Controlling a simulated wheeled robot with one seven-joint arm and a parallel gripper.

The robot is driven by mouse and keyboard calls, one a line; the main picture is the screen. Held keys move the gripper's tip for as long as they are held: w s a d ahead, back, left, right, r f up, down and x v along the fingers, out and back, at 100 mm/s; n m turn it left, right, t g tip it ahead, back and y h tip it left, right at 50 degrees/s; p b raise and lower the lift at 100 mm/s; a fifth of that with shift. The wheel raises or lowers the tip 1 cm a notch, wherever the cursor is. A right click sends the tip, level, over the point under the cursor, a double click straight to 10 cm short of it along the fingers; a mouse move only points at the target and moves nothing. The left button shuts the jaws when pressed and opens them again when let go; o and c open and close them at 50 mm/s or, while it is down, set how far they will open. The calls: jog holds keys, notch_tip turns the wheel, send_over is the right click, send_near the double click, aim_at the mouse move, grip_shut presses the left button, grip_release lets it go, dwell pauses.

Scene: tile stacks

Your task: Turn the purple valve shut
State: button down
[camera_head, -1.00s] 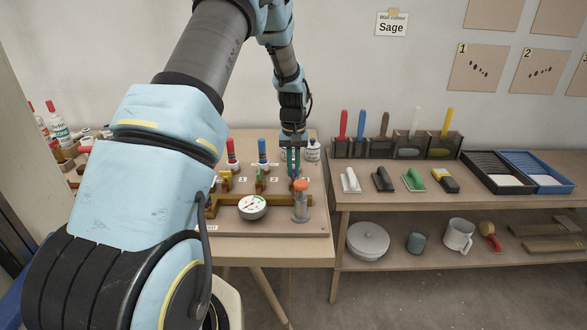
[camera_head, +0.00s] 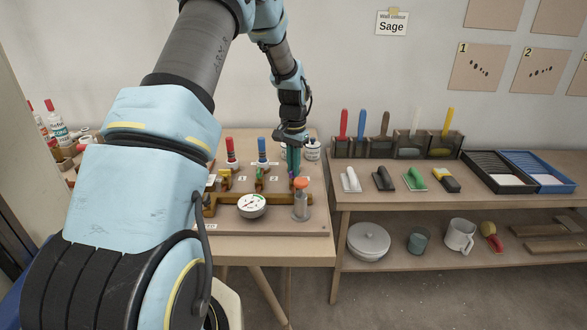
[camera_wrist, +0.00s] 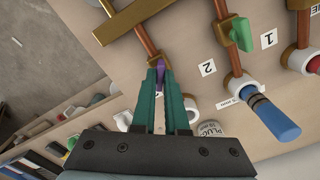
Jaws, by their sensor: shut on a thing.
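The small purple valve handle (camera_wrist: 161,72) is on the rightmost copper pipe of the bench board. My gripper (camera_wrist: 160,68) is shut on it, with a teal finger on either side. In the head view my gripper (camera_head: 293,168) points down at the right end of the pipe row, and it mostly hides the purple valve. Most of the handle is between the fingertips, so I cannot tell its exact angle to the pipe.
A green valve (camera_wrist: 240,33) sits on the neighbouring pipe; a blue-topped fitting (camera_wrist: 275,117) is near it. A tool shelf (camera_head: 400,198) is to the right.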

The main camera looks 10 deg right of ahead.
jog(key=m, duration=0.5)
jog(key=shift+m, duration=0.3)
jog(key=m+p, duration=0.1)
jog(key=m, duration=0.4)
jog(key=shift+m, duration=0.4)
jog(key=c, duration=0.9)
grip_release()
jog(key=shift+c, duration=0.2)
notch_tip(320, 180, up, 11)
jog(key=b, duration=0.2)
jog(key=shift+b, duration=0.3)
